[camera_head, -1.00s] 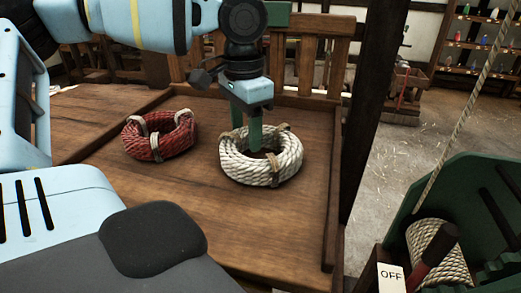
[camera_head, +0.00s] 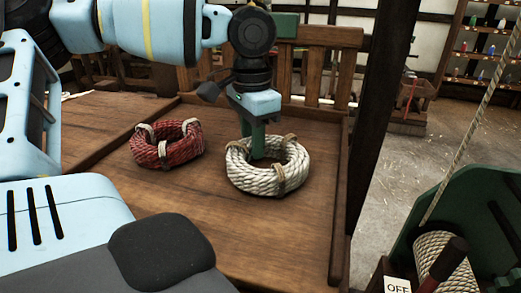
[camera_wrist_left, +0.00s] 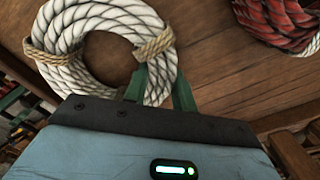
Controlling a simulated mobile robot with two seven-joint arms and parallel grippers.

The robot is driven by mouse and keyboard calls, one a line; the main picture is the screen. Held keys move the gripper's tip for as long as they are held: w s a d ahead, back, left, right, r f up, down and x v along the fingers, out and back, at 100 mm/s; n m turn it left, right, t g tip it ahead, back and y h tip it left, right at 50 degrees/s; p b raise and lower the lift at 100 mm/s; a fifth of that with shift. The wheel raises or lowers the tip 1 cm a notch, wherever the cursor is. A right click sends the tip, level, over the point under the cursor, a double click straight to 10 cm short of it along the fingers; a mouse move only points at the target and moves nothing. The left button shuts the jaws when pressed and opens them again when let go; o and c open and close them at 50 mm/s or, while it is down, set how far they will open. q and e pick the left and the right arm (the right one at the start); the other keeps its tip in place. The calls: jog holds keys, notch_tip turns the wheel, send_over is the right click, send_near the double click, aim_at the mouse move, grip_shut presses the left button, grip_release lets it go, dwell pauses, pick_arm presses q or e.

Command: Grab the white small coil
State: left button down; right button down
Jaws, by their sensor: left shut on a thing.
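The white small coil (camera_head: 267,178) is a ring of white rope with tan bindings, lying on the wooden table to the right of the red coil. My left gripper (camera_head: 256,142) comes down on its far side, one green finger inside the ring and the other outside. The left wrist view also shows the white coil (camera_wrist_left: 75,50), with the left gripper's fingers (camera_wrist_left: 160,88) shut on its rope wall. The fingertips are partly hidden by the rope. My right gripper is in neither view.
The red coil (camera_head: 166,150) lies to the left, apart from the white one. The wooden table (camera_head: 240,225) has a raised edge at its right and slats behind. A dark post (camera_head: 373,110) stands at the right, and a green machine with rope (camera_head: 470,215) is at the lower right.

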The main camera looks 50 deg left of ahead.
pick_arm(q)
jog(key=shift+r, duration=0.65)
notch_tip(320, 180, up, 2)
jog(key=shift+r, duration=0.2)
jog(key=s+d, duration=0.3)
jog(key=d, duration=0.1)
jog(key=s+d+r, duration=0.1)
jog(key=s+d, duration=0.2)
jog(key=d, duration=0.1)
jog(key=s+d+b, duration=0.1)
jog(key=s+d, duration=0.2)
jog(key=d, duration=0.2)
jog(key=shift+d+r, duration=0.1)
jog(key=shift+r, duration=0.1)
jog(key=shift+s, duration=0.1)
